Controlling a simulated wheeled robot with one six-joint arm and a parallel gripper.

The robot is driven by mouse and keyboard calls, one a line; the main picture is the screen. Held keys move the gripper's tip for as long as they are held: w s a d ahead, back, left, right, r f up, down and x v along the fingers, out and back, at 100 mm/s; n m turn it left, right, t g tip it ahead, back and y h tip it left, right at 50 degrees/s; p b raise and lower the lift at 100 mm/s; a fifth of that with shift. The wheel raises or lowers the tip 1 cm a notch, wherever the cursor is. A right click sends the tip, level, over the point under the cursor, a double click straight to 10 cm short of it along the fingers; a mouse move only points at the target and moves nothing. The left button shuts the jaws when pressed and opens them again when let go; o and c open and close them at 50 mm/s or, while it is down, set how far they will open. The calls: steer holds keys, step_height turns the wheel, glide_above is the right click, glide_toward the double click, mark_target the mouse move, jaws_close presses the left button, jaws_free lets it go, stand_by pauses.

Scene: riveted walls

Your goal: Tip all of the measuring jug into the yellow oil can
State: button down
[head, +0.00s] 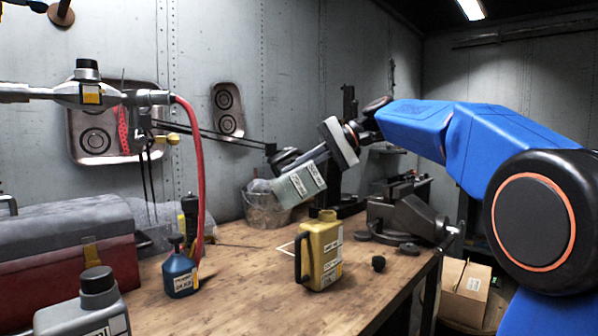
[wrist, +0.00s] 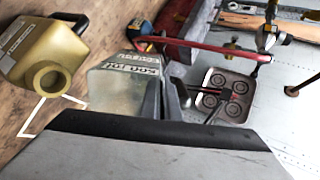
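The yellow oil can (head: 322,252) stands upright on the workbench, with its handle to the left. In the wrist view the oil can (wrist: 70,42) shows its round neck open. The measuring jug (head: 298,184) is a pale grey-green, see-through box with a white label, held tilted in the air above and slightly left of the can. It also shows in the wrist view (wrist: 120,88), right of the can's neck. My gripper (head: 300,160) is shut on the jug; its fingers (wrist: 172,98) lie against the jug's side. How much the jug contains cannot be told.
A black cap (head: 378,263) lies right of the can. A blue bottle (head: 180,275), red toolbox (head: 70,250) and grey container (head: 85,315) stand left. A bucket (head: 265,208) is behind, a vise (head: 405,212) at right. A red hose (head: 195,170) hangs at left. Bench front is clear.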

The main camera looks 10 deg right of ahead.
mark_target(293, 181)
steer(key=h, duration=0.1)
steer(key=a+h, duration=0.1)
steer(key=h, duration=0.1)
steer(key=shift+w+a+r+h, duration=0.1)
steer(key=shift+w+a+h, duration=0.1)
steer(key=shift+h, duration=0.1)
steer(key=shift+g+h, duration=0.3)
steer(key=shift+a+f+h, duration=0.2)
steer(key=shift+f+h, duration=0.05)
steer(key=shift+h, duration=0.55)
steer(key=h, duration=0.1)
steer(key=f+h, duration=0.1)
steer(key=shift+d+g+h, duration=0.15)
steer(key=shift+g+h, duration=0.15)
steer(key=shift+h, duration=0.1)
steer(key=shift+s+d+f+h, duration=0.1)
steer(key=shift+f+h, duration=0.2)
steer(key=shift+h, duration=0.25)
steer(key=shift+d+f+h, duration=0.1)
steer(key=shift+f+h, duration=0.2)
steer(key=shift+h, duration=0.25)
steer(key=shift+d+f+g+h, duration=0.3)
steer(key=shift+f+h, duration=0.05)
steer(key=shift+h, duration=0.25)
